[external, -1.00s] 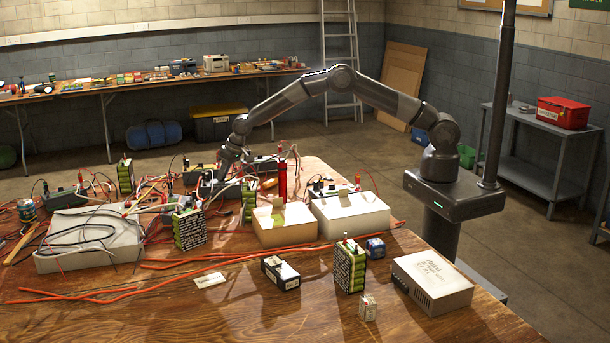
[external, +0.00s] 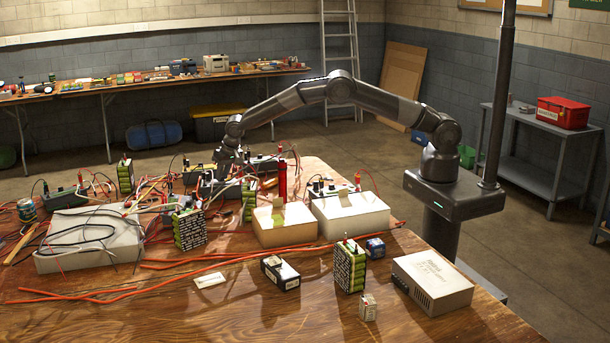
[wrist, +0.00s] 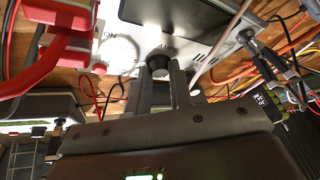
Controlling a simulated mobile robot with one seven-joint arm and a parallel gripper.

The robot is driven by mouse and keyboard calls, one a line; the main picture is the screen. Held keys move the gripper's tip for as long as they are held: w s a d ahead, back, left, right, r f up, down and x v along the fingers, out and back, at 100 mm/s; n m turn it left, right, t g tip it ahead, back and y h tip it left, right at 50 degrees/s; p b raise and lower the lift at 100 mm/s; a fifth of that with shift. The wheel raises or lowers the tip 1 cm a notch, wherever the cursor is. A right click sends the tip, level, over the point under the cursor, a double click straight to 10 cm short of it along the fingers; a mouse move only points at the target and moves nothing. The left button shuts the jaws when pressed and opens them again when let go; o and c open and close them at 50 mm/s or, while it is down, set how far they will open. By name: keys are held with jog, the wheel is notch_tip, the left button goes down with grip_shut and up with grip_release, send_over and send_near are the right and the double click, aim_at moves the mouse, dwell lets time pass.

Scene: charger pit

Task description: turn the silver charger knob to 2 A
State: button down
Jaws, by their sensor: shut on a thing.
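The silver charger (wrist: 150,12) shows at the top of the wrist view, with a pale panel, a dark inset and lettering that reads like "AMPS". Its dark round knob (wrist: 157,57) is at the panel's lower edge. My gripper (wrist: 160,70) has one finger on each side of the knob and is shut on it. The knob's pointer and setting cannot be read. In the external view my gripper (external: 224,158) reaches down among the devices at the table's back; the knob is hidden there.
Red clips (wrist: 62,40) and loose wires crowd the left of the wrist view; black and red leads lie right. On the wooden table (external: 215,325) stand green battery packs (external: 190,230) and white boxes (external: 350,215). A red upright thing (external: 282,181) stands near my forearm.

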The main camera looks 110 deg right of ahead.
jog(key=m, duration=0.1)
jog(key=m+g, duration=0.1)
jog(key=m, duration=0.1)
jog(key=shift+w+a+m+g+h, duration=0.1)
jog(key=shift+w+m+g+h, duration=0.15)
jog(key=shift+m+g+h, duration=0.05)
jog(key=shift+w+m+g, duration=0.1)
jog(key=shift+m+g, duration=0.6)
jog(key=shift+m, duration=1)
jog(key=c, duration=1.3)
grip_release()
jog(key=shift+r, duration=0.1)
jog(key=v, duration=1)
jog(key=shift+r, duration=0.3)
jog(key=shift+w+a, duration=0.1)
